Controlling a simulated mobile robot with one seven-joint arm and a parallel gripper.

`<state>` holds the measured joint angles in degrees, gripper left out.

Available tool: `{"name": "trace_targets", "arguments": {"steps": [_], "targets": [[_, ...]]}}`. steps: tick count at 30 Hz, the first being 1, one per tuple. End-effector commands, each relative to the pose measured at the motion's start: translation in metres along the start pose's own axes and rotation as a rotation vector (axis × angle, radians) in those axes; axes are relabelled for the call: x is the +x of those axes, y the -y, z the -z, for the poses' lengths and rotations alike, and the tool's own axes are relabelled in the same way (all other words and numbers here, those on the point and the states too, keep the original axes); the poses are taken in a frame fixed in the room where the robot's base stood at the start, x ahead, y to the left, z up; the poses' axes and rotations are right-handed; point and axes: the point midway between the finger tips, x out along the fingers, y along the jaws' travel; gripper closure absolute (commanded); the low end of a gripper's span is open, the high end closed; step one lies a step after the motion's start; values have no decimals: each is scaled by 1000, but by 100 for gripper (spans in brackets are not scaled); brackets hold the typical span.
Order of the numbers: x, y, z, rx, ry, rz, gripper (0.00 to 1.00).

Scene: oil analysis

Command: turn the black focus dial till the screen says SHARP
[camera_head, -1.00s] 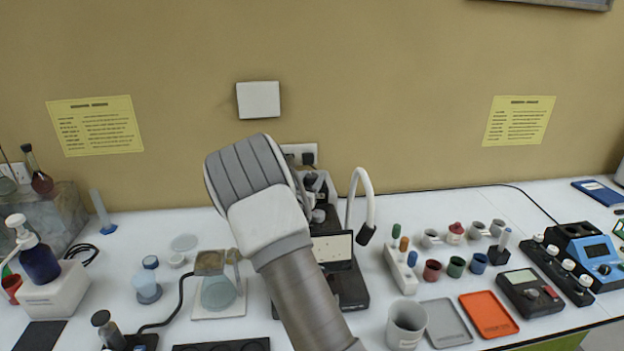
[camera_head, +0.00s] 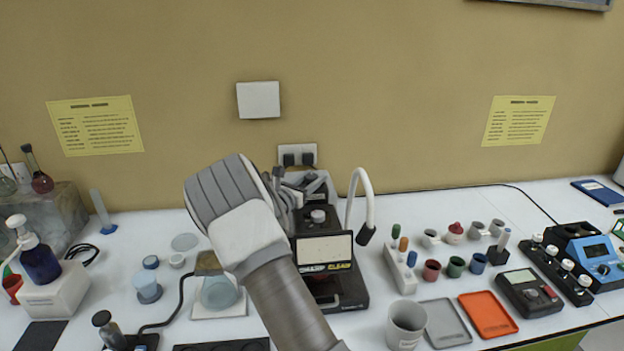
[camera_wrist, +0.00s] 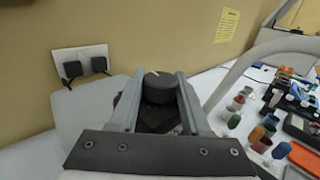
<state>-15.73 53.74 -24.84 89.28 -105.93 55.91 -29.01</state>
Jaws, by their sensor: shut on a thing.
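The black focus dial (camera_wrist: 160,88) is a dark round knob with a pale mark on top. In the wrist view it sits between the two grey fingers of my gripper (camera_wrist: 160,80), which is shut on it. In the head view my wrist and arm cover the left side of the black microscope (camera_head: 350,293), and the dial cannot be made out there. The microscope's screen (camera_head: 322,250) has a pale picture area. Below it, small lettering appears to read SHARP in white and CLEAN in yellow.
A white curved lamp (camera_head: 361,190) stands just right of the microscope. Cups, a grey tray (camera_head: 446,322) and an orange tray (camera_head: 489,313) stand to the right. The wall is close behind.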

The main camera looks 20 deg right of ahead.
Motion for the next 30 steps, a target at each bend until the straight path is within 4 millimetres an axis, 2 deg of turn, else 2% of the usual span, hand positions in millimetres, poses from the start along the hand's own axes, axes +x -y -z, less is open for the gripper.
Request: {"name": "trace_targets", "arguments": {"steps": [6, 7, 11, 12, 23, 26, 30], "targets": [[0, 0, -2, 1, 2, 0, 100], [0, 0, -2, 1, 2, 0, 50], [0, 0, -1, 1, 2, -1, 26], [0, 0, -1, 1, 1, -1, 23], [-6, -1, 0, 1, 0, -2, 23], [-19, -1, 1, 2, -1, -4, 23], [-50, -2, 1, 1, -1, -6, 23]]}}
